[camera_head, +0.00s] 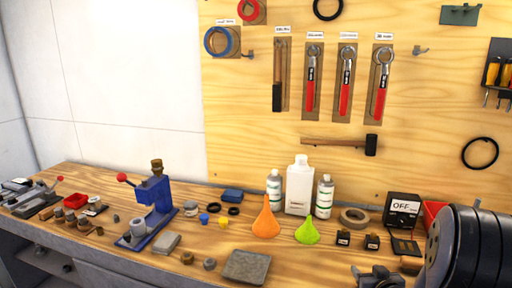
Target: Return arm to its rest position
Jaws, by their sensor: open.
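A dark, rounded link of my own arm (468,252) fills the lower right corner, close to the camera. It hides part of the bench behind it. No fingertips of my gripper can be made out in this view. A dark metal piece (379,278) is cut off by the bottom edge, left of the link; I cannot tell what it is.
The wooden bench (120,262) holds a blue press (152,210), orange funnel (266,220), green funnel (308,232), bottles (299,188) and a black box marked OFF (402,212). Hammers and red-handled wrenches (345,85) hang on the wooden panel (240,140) behind.

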